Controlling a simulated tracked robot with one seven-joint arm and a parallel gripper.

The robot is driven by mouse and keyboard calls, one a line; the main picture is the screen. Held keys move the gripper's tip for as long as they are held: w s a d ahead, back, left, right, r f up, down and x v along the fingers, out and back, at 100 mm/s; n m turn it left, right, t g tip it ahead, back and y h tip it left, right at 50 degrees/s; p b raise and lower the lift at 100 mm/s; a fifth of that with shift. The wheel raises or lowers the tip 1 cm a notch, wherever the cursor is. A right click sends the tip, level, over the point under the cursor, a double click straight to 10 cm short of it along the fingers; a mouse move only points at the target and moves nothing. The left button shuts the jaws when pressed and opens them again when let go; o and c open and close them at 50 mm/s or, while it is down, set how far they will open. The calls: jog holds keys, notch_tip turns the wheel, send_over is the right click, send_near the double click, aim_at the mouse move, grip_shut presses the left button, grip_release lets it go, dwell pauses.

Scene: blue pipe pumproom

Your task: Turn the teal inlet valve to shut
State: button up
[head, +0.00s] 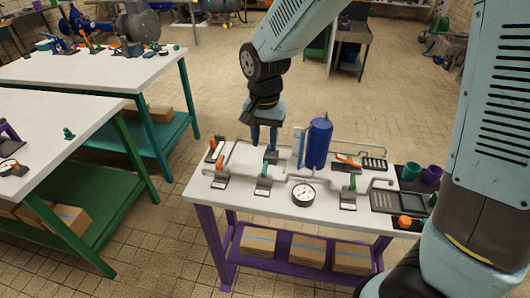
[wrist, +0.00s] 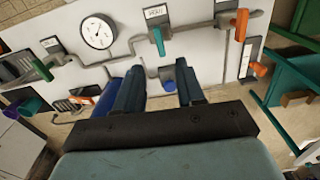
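The teal valve handle (head: 264,170) is on the white table's pipework, left of the round gauge. In the wrist view the teal handle (wrist: 158,41) sits beside a small label plate (wrist: 156,12) whose writing I cannot read with certainty. The handle points toward my gripper and lies roughly across the pipe. My gripper (head: 264,143) hangs above the table, behind the handle and apart from it. In the wrist view my gripper (wrist: 157,90) is open, its two fingers spread with nothing held.
A blue tank (head: 318,143) stands close right of my gripper. A gauge (head: 303,194), a green handle (head: 352,183) and orange handles (head: 220,162) (head: 347,160) share the table. Purple and teal cups (head: 432,174) (head: 411,171) stand at its right end. Other workbenches (head: 130,75) are at left.

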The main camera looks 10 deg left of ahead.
jog(key=shift+r, duration=2.25)
jog(key=s+d+r+t+y, duration=0.1)
jog(key=d+r, duration=0.4)
jog(key=d, duration=0.4)
jog(key=d+r+t, duration=0.1)
jog(key=d+r, duration=0.4)
jog(key=d, duration=0.3)
jog(key=s+d+r+n+t+h, duration=0.1)
jog(key=s+d+r+t, duration=0.2)
jog(key=s+d, duration=0.7)
jog(key=d+r, duration=0.1)
jog(key=d, duration=0.2)
jog(key=shift+s+d+r+t, duration=0.2)
jog(key=shift+d+r+t, duration=0.1)
jog(key=shift+d+r, duration=0.05)
